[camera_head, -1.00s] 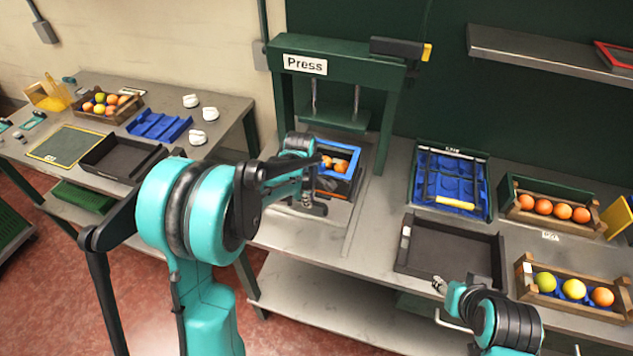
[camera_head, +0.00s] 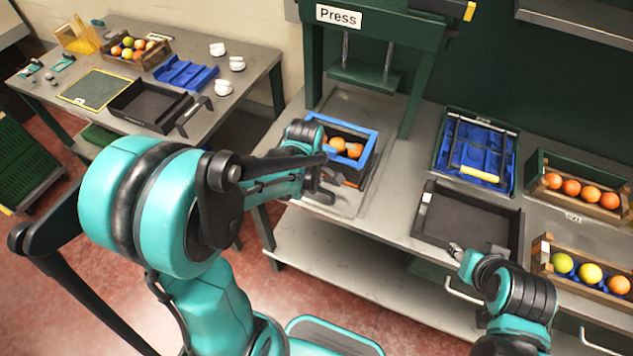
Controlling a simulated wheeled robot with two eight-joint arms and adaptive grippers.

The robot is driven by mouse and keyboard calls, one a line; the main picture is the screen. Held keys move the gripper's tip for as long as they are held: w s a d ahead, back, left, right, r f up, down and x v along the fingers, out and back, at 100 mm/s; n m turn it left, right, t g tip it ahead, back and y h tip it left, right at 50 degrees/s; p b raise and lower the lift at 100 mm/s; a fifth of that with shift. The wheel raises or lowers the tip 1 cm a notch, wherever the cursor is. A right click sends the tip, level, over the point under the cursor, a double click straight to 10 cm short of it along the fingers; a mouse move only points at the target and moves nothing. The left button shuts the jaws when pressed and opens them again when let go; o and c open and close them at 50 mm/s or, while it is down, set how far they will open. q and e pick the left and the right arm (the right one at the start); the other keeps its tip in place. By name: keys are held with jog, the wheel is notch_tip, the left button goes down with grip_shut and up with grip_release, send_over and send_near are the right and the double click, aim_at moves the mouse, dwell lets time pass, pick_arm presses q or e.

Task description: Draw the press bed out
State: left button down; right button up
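The green press (camera_head: 420,70) stands at the back of the middle table under a "Press" sign. Its bed carries a blue-rimmed crate (camera_head: 372,142) with oranges (camera_head: 345,146) inside. The crate sits in front of the raised press plate (camera_head: 365,76), clear of it. My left gripper (camera_head: 326,188) is at the bed's near side, and the bed has come outward with it, so it appears shut on the bed. The grasp itself is mostly hidden by the wrist. My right gripper (camera_head: 456,251) is over the near edge of the empty black tray, its finger opening too small to read.
The empty black tray (camera_head: 425,228) and a blue-lined crate (camera_head: 440,150) lie right of the press. Boxes of oranges (camera_head: 600,213) and mixed fruit (camera_head: 545,262) are farther right. A second table (camera_head: 262,62) stands at the left. Bare tabletop lies between bed and black tray.

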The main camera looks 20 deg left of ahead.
pick_arm(q)
jog(key=shift+s, duration=0.2)
jog(key=c, duration=1.8)
grip_release()
jog(key=shift+o, duration=1.3)
jog(key=shift+s, duration=0.15)
jog(key=shift+r, duration=0.2)
notch_tip(320, 180, up, 11)
jog(key=s, duration=0.2)
jog(key=shift+s+r, duration=0.15)
jog(key=shift+r, duration=0.05)
